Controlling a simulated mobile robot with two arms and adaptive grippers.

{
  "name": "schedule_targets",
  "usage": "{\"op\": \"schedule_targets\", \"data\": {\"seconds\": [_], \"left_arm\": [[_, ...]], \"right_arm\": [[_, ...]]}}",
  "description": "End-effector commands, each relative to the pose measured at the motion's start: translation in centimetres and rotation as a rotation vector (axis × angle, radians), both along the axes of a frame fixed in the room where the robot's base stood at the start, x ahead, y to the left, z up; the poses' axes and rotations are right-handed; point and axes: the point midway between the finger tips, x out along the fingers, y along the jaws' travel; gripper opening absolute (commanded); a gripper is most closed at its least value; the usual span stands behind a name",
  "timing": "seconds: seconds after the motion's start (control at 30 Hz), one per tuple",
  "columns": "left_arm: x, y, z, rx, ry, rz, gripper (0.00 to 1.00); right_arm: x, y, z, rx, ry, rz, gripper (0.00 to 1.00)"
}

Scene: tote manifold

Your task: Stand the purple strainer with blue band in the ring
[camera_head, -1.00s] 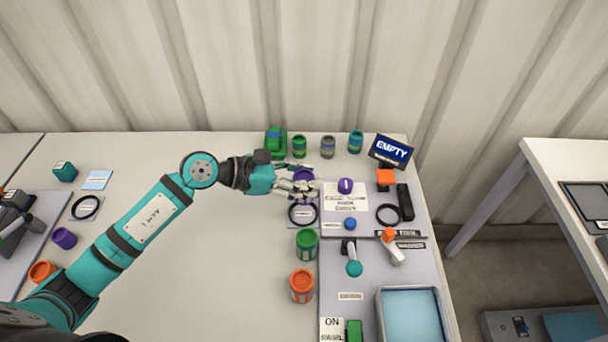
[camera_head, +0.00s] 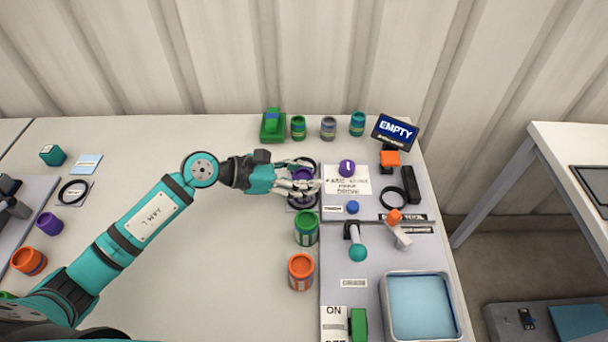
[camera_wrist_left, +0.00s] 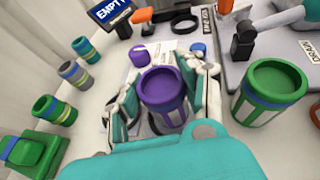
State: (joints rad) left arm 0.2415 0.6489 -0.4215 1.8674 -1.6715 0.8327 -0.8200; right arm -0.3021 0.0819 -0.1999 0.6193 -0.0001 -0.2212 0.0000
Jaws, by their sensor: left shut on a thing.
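The purple strainer (camera_wrist_left: 163,84) is in my left gripper (camera_head: 304,181), which is shut on it. In the left wrist view it is between the fingers, open top toward the camera; its blue band is not clear. The dark ring (camera_head: 314,162) lies on a pale pad left of the grey panel. The gripper and strainer are over the ring and hide much of it. In the left wrist view, part of a dark curve shows under the strainer. I cannot tell whether the strainer is inside the ring or above it. My right gripper is not in view.
A green canister (camera_head: 306,228) stands close in front of the gripper, with an orange one (camera_head: 301,271) beyond it. Several small canisters and a green block (camera_head: 272,127) stand along the back. The panel at right holds a purple knob (camera_head: 347,169) and another ring (camera_head: 390,197).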

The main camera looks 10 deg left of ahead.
Motion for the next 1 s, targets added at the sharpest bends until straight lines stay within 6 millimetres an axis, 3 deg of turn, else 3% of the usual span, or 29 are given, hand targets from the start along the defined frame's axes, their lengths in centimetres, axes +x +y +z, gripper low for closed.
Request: {"op": "schedule_targets", "data": {"seconds": [0.13, 0.17, 0.37, 0.7, 1.0], "left_arm": [[0.0, 0.0, 0.1, 0.0, 0.0, 0.0, 0.08], [0.0, 0.0, 0.1, 0.0, 0.0, 0.0, 0.42], [0.0, 0.0, 0.1, 0.0, 0.0, 0.001, 0.67], [-0.2, 0.5, 0.2, 0.002, -0.001, 0.001, 0.67], [-2.5, 5.1, 2.2, 0.006, 0.001, 0.002, 0.67]], "right_arm": [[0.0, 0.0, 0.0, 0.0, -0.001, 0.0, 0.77], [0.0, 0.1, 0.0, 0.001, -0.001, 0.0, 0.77], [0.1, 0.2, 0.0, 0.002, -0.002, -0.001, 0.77], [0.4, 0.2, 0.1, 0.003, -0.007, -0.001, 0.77], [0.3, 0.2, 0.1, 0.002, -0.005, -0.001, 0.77]]}}
